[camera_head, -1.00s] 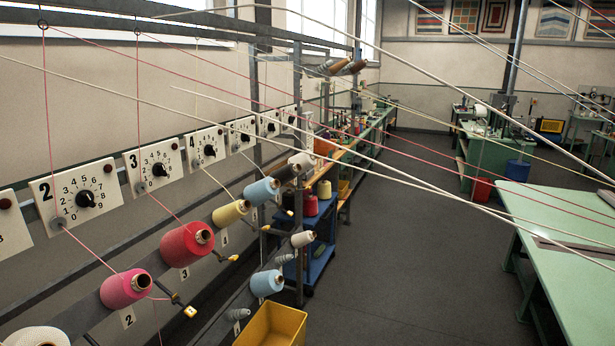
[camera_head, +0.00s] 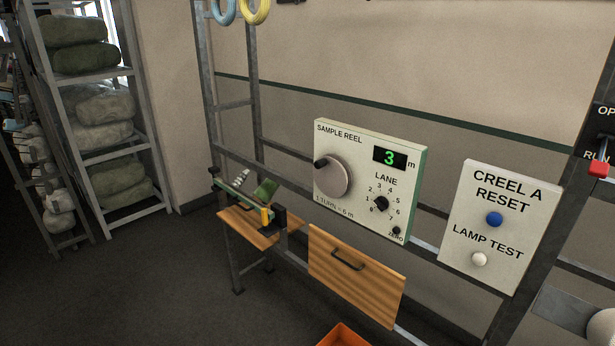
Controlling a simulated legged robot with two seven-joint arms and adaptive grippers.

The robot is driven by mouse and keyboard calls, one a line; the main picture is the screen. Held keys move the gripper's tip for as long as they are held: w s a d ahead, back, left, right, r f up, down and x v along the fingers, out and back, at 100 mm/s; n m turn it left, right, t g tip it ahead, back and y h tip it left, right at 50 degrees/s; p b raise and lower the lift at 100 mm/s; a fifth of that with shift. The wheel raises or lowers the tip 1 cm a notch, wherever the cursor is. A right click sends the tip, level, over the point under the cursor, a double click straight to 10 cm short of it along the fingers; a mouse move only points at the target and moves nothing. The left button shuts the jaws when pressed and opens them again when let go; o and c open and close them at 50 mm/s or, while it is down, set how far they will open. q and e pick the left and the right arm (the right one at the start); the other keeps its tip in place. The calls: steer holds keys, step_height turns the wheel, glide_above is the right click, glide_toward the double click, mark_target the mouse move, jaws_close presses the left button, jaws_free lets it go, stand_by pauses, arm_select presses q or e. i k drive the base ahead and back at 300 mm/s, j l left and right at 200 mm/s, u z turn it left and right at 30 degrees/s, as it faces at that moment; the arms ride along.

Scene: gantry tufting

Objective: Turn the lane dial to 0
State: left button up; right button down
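The lane dial (camera_head: 381,204) is a small black knob under the word LANE on the white sample reel panel (camera_head: 349,207). Small numbers ring it; the lower-left mark is too small to read surely as 0 or 6. I cannot tell which number the knob points to. A green 3 shows on the panel's display (camera_head: 390,158), with "m" beside it. A large grey reel disc (camera_head: 336,180) with a black handle sits left of the dial. Neither of my grippers is in view.
A white panel with a blue creel reset button (camera_head: 494,219) and a pale lamp test button (camera_head: 479,259) stands to the right. A wooden drawer front (camera_head: 354,277) hangs below. An orange bin (camera_head: 343,335) is at the bottom. Floor at left is clear.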

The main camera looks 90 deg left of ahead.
mark_target(381, 202)
steer(key=u, duration=2.85)
